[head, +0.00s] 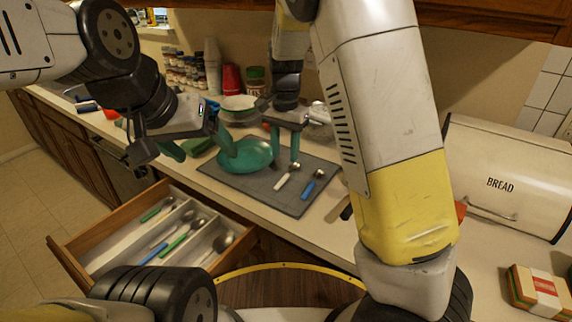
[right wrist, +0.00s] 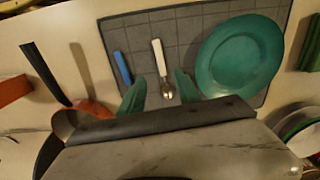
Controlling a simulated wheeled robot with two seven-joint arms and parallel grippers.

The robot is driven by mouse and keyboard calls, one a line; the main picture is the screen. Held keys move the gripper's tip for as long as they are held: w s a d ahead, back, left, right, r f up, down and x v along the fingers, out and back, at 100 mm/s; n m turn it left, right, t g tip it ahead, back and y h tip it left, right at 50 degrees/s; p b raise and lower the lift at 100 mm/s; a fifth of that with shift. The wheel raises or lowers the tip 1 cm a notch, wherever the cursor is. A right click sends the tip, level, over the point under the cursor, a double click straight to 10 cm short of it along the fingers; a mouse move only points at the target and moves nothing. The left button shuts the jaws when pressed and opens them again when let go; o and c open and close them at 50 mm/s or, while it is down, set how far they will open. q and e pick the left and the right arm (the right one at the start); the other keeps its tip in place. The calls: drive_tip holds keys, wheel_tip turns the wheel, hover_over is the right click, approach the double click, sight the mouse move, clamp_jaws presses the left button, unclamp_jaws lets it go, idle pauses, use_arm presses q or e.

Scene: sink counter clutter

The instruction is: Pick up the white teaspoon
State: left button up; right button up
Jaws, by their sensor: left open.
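The white teaspoon (head: 283,181) lies on a grey drying mat (head: 240,183), its metal bowl toward my right gripper. In the right wrist view the white teaspoon (right wrist: 158,58) has its bowl between the two teal fingertips. My right gripper (head: 286,160) is open, pointing down at the bowl end, with a finger on each side; nothing is held. I cannot tell how far above the mat the fingertips are. My left gripper (head: 200,150) is open and empty, left of the teal plate (head: 252,154).
A blue-handled spoon (head: 312,184) lies right of the white one. An open drawer (head: 140,240) with several spoons is at the lower left. Cups, jars and a bowl (head: 238,103) stand behind. A bread box (head: 508,175) is at the right.

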sight(285, 177)
drive_tip(key=f, duration=0.5)
drive_tip(key=w+f, duration=0.1)
drive_tip(key=f, duration=0.2)
drive_tip(key=shift+s, duration=0.1)
drive_tip(key=shift+c, duration=0.2)
clamp_jaws()
